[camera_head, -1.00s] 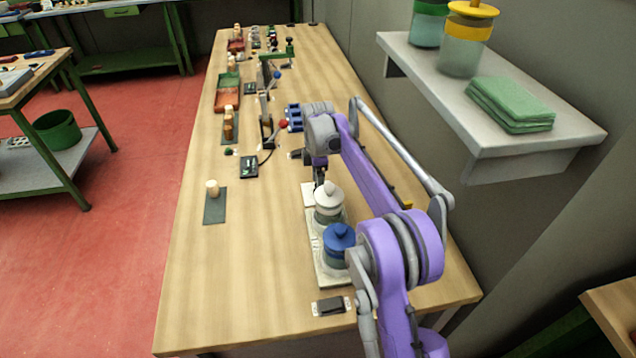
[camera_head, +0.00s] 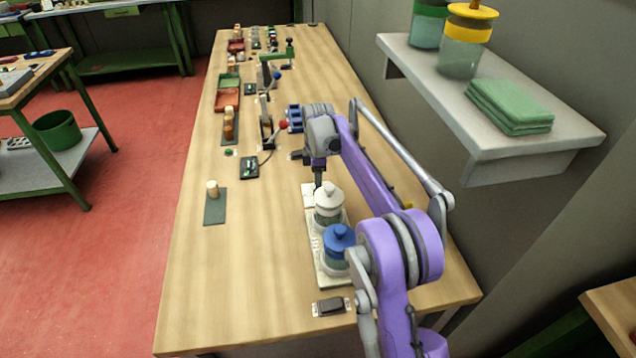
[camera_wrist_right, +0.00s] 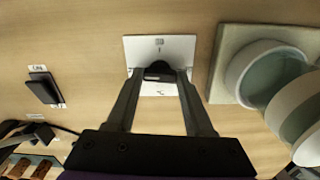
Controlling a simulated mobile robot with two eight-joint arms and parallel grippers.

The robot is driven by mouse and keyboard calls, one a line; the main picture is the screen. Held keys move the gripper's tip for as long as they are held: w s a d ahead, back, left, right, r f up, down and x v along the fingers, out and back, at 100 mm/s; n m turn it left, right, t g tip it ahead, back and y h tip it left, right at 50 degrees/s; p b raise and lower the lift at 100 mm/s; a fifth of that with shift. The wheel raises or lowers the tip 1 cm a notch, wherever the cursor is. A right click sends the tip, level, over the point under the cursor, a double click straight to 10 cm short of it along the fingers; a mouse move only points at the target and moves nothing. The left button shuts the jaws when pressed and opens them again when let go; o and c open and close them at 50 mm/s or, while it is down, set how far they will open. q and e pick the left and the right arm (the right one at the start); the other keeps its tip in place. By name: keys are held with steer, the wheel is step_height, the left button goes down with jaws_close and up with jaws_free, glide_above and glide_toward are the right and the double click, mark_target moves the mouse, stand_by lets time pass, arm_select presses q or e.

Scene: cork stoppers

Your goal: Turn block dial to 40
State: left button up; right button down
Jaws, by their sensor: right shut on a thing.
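The block dial is a black knob (camera_wrist_right: 158,70) on a white square plate (camera_wrist_right: 182,50) with small markings; I cannot read its setting. In the right wrist view, my right gripper (camera_wrist_right: 158,76) has its fingers on both sides of the knob and is shut on it. In the head view, my right gripper (camera_head: 318,180) points down at the plate (camera_head: 308,196), just behind the white-lidded jar, and the knob is hidden. My left gripper is not in view.
The white-lidded jar (camera_head: 328,205) and blue-lidded jar (camera_head: 338,250) stand on a pale base close to the gripper. A black switch (camera_wrist_right: 45,88) is left of the dial. A shelf (camera_head: 480,115) overhangs the right side. The bench's front left is mostly clear.

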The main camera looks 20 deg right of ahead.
steer(key=m, duration=0.4)
steer(key=shift+r+p, duration=0.1)
steer(key=shift+p, duration=0.3)
steer(key=m, duration=0.8)
steer(key=shift+p, duration=0.4)
steer(key=m, duration=1.4)
steer(key=shift+p, duration=0.35)
steer(key=m, duration=0.4)
steer(key=shift+m, duration=2.5)
